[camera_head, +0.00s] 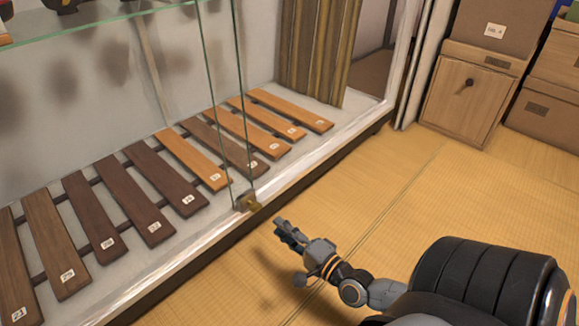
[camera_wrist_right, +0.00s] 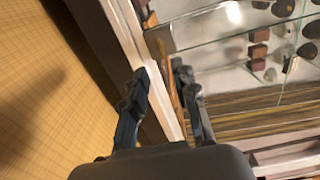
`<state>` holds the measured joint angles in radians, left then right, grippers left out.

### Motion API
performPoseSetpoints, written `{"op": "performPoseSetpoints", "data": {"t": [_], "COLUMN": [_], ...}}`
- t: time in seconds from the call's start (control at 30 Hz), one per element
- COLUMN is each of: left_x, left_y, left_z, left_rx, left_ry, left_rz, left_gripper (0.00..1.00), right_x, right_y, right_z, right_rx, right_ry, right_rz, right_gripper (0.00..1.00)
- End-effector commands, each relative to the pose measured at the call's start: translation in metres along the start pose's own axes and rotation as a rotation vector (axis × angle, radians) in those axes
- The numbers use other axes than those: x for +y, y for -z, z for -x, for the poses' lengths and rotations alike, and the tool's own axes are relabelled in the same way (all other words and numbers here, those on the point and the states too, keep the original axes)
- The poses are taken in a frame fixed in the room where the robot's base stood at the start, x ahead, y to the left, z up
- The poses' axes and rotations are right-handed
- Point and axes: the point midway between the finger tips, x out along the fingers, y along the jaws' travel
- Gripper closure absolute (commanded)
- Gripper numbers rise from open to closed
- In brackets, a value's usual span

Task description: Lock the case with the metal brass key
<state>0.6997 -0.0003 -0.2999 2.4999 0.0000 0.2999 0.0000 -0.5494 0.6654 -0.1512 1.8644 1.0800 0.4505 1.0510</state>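The glass display case (camera_head: 220,110) stands on the left with its glass panes meeting near the front edge. A small dull metal lock (camera_head: 242,202) sits at the bottom of the panes. A small brass-coloured piece (camera_head: 254,206), apparently the key, sticks out at its right side. I cannot tell how far it is turned. My right gripper (camera_head: 287,232) is in front of the case, a little right of and below the lock, apart from it. In the wrist view, my right gripper (camera_wrist_right: 164,92) has its fingers apart with nothing held between them. My left gripper is not in view.
Numbered wooden slats (camera_head: 180,185) lie inside the case. Its pale front sill (camera_head: 300,172) runs along the bottom. Tatami floor (camera_head: 400,210) is clear in front. Boxes (camera_head: 470,90) stand at the back right.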

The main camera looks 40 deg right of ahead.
Motion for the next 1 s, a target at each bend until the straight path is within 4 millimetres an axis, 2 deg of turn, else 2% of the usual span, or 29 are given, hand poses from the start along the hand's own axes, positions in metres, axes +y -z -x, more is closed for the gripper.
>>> {"op": "performPoseSetpoints", "data": {"t": [0.07,0.2,0.8,0.9,0.97,1.0], "left_x": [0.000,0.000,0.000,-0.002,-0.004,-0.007], "left_y": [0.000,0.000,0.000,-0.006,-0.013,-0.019], "left_z": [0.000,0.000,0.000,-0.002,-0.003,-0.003], "left_rx": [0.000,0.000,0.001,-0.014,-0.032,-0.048], "left_ry": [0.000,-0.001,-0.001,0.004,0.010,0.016], "left_rz": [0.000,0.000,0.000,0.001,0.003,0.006], "left_gripper": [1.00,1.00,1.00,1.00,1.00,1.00], "right_x": [0.001,0.000,-0.001,-0.014,-0.035,-0.054], "right_y": [0.000,0.000,0.000,-0.006,-0.015,-0.024], "right_z": [0.010,0.019,0.020,0.018,0.016,0.014], "right_rx": [-0.001,0.000,0.000,-0.003,-0.008,-0.011], "right_ry": [-0.002,0.000,0.001,0.024,0.062,0.098], "right_rz": [0.001,0.000,0.001,0.020,0.053,0.086], "right_gripper": [0.72,0.72,0.72,0.72,0.72,0.72]}}
